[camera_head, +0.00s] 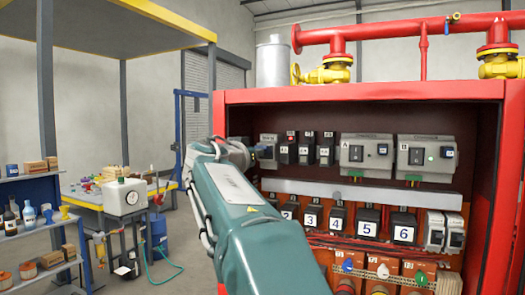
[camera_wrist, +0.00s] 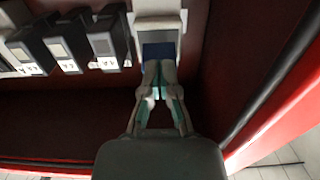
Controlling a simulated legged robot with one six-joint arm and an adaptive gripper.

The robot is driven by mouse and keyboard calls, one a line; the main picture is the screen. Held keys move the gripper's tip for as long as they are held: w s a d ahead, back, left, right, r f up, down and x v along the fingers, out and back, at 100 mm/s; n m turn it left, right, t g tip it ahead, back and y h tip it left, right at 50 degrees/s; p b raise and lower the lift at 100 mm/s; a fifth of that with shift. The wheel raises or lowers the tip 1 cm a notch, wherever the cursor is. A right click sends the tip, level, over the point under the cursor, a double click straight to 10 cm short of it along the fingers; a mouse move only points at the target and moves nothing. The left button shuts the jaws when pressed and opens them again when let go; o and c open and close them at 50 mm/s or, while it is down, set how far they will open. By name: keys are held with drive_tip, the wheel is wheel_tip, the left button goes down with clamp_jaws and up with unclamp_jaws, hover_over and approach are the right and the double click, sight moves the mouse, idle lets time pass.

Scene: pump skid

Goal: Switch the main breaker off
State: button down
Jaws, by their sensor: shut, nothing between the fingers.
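A light grey breaker (camera_head: 268,140) with a dark blue front part sits at the left end of the upper row in the red cabinet. I cannot read a label on it, so I cannot tell for sure that it is the main breaker. In the wrist view the same breaker (camera_wrist: 158,24) is at the top centre, its blue part (camera_wrist: 158,50) facing my fingers. My gripper (camera_wrist: 160,70) is shut and empty, its tips right at the lower edge of the blue part. Contact is not clear. In the head view my gripper (camera_head: 256,153) is small and partly hidden by my wrist.
Several small black breakers (camera_head: 306,149) stand beside the grey one. Two larger grey units (camera_head: 367,156) (camera_head: 426,158) are further right. Numbered black breakers (camera_head: 370,220) fill the row below. The red cabinet side wall (camera_wrist: 290,90) is close to my gripper.

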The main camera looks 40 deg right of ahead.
drive_tip(key=shift+f, duration=0.4)
drive_tip(key=shift+a, duration=0.1)
drive_tip(key=v, duration=0.7)
drive_tip(key=shift+r, duration=0.3)
idle(0.3)
idle(0.4)
drive_tip(key=s+a+f+n+y, duration=0.4)
drive_tip(key=a+f, duration=0.4)
drive_tip(key=f, duration=0.4)
drive_tip(key=s+a+f+n+y, duration=0.5)
drive_tip(key=s+a+f+y, duration=0.2)
drive_tip(key=f, duration=0.5)
drive_tip(key=s+a+f+n+g+y, duration=0.1)
drive_tip(key=s+a+f+n+y, duration=0.3)
drive_tip(key=f, duration=0.9)
drive_tip(key=s+a+y, duration=0.1)
drive_tip(key=s+a, duration=0.2)
drive_tip(key=a, duration=0.2)
drive_tip(key=shift+s+n+y, duration=0.3)
